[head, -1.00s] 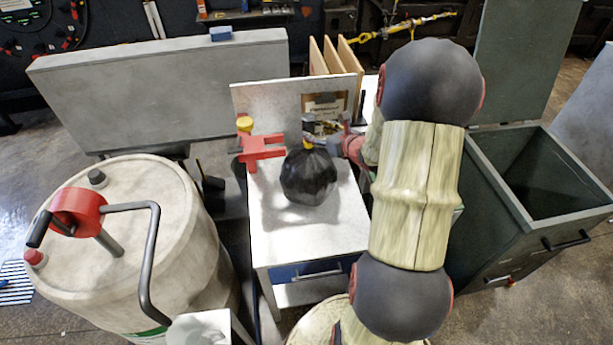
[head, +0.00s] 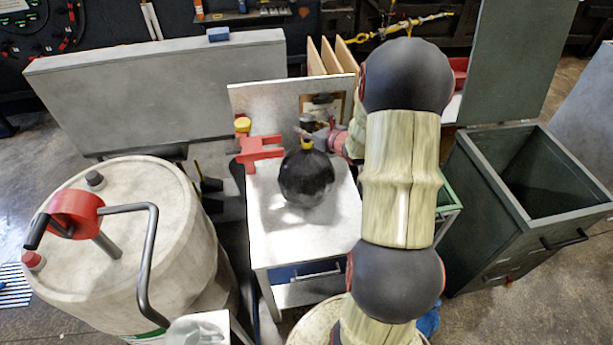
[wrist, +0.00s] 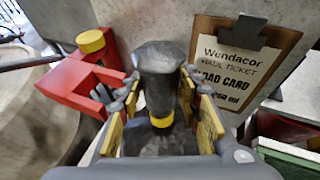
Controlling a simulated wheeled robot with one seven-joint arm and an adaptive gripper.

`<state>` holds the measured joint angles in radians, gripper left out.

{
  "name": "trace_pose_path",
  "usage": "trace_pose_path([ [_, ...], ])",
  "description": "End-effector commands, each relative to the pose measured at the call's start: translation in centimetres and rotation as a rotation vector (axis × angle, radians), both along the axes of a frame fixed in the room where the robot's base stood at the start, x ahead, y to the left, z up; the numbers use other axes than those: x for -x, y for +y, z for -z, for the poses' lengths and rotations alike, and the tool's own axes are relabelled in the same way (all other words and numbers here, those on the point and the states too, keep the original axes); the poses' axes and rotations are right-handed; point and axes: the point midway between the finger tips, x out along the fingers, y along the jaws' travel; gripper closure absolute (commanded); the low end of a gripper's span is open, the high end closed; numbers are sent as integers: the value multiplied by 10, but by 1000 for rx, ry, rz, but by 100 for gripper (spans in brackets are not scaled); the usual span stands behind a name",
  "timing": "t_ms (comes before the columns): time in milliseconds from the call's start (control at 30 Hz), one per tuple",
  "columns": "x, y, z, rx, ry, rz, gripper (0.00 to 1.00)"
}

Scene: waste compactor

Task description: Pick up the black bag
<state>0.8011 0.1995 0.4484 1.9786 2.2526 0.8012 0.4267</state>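The black bag (head: 306,180) stands on the small white-topped table (head: 280,240), round at the bottom with a gathered neck and a yellow tie. In the wrist view the neck (wrist: 160,75) rises between the yellow-padded fingers of my gripper (wrist: 160,100), with the yellow tie just below. The fingers are apart, one on each side, with gaps visible beside the neck. In the head view my gripper (head: 318,137) is at the bag's top, reaching in from the right and partly hidden by my arm.
A red fixture (head: 260,152) with a yellow cap stands left of the bag. A clipboard (wrist: 238,65) hangs on the upright panel behind. A large pale drum (head: 130,240) is at left. An open dark green bin (head: 510,215) stands at right.

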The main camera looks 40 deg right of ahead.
Motion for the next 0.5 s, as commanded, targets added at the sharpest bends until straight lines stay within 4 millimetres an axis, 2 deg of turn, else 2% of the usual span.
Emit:
trace_pose_path([
  [500,0,0,0,0,0,0,97],
])
